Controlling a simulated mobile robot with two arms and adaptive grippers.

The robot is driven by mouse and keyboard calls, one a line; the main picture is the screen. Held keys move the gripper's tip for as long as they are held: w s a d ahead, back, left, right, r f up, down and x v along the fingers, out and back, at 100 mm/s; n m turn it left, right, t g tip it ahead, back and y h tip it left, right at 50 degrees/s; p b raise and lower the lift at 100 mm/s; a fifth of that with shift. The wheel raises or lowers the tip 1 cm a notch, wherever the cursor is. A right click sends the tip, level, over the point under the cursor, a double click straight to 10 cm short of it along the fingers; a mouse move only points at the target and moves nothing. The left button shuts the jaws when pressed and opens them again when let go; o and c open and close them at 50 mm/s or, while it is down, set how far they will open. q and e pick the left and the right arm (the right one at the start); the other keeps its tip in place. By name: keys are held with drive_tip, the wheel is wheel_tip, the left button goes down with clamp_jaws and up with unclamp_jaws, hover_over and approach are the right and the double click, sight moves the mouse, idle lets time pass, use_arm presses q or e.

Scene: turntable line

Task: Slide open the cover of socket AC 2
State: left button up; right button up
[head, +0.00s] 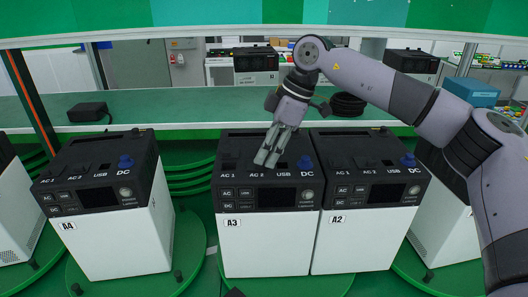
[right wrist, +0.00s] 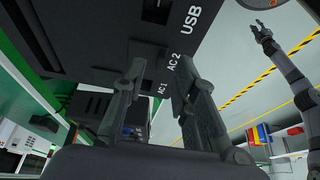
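The black-topped unit labelled A3 (head: 268,245) stands in the middle of the head view, with its sockets on the sloping top. My right gripper (head: 266,159) reaches down over this top, between the AC 1 marking and the USB marking. Contact with the cover cannot be told. My left gripper (right wrist: 262,28) appears small at upper right there; its opening is unclear.
Unit A4 (head: 117,242) stands to the left and unit A2 (head: 352,243) close on the right of A3. A blue knob (head: 305,163) rises on A3's top, right of my gripper. A green shelf (head: 190,107) runs behind, with a black adapter (head: 88,112) on it.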

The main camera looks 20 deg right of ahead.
drive_tip(key=shift+x, duration=1.05)
clamp_jaws()
